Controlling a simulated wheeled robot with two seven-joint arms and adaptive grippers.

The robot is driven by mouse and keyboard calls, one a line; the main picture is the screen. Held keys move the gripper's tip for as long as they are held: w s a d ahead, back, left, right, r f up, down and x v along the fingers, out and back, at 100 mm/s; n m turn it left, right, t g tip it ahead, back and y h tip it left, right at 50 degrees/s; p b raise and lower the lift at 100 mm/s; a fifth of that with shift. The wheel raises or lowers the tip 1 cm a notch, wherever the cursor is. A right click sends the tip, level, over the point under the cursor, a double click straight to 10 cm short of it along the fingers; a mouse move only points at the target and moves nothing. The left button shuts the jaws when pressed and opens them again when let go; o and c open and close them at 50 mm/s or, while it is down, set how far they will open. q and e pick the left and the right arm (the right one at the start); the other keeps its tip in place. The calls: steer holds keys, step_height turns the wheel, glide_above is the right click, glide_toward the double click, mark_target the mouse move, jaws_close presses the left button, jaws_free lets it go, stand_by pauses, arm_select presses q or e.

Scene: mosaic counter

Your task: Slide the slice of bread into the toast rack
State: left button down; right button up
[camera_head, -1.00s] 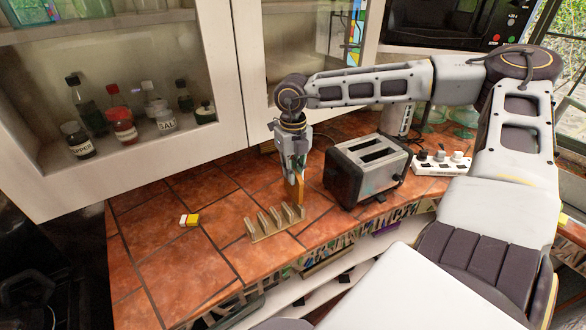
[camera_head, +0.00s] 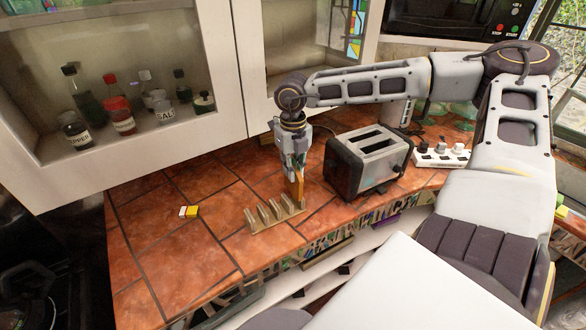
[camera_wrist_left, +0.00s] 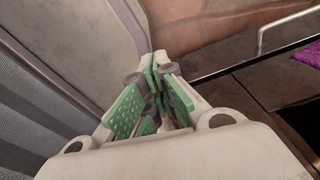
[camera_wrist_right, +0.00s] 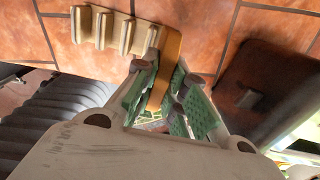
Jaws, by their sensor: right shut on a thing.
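The slice of bread (camera_head: 300,187) is a thin orange-brown slab, held upright in my right gripper (camera_head: 295,174). The right wrist view shows the slice (camera_wrist_right: 168,62) between the green finger pads of that gripper (camera_wrist_right: 160,75). The toast rack (camera_head: 272,220) is pale wood with several upright dividers. The slice is at the rack's right end; in the right wrist view it lies close beside the last divider of the rack (camera_wrist_right: 112,32). I cannot tell whether its lower edge is inside a slot. My left gripper (camera_wrist_left: 155,72) shows only in its wrist view, fingertips together and empty.
A grey toaster (camera_head: 370,160) stands just right of my right gripper. A white switch box (camera_head: 440,157) is beyond it. A small yellow and white block (camera_head: 189,211) lies left of the rack. Glass-fronted cabinets (camera_head: 130,80) overhang the back.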

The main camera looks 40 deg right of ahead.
steer(key=b, duration=0.3)
stand_by(3.5)
steer(key=shift+d+f, duration=0.1)
stand_by(0.6)
steer(key=shift+b, duration=0.3)
steer(key=shift+d+f, duration=0.1)
steer(key=shift+f, duration=0.05)
steer(key=shift+f, duration=0.1)
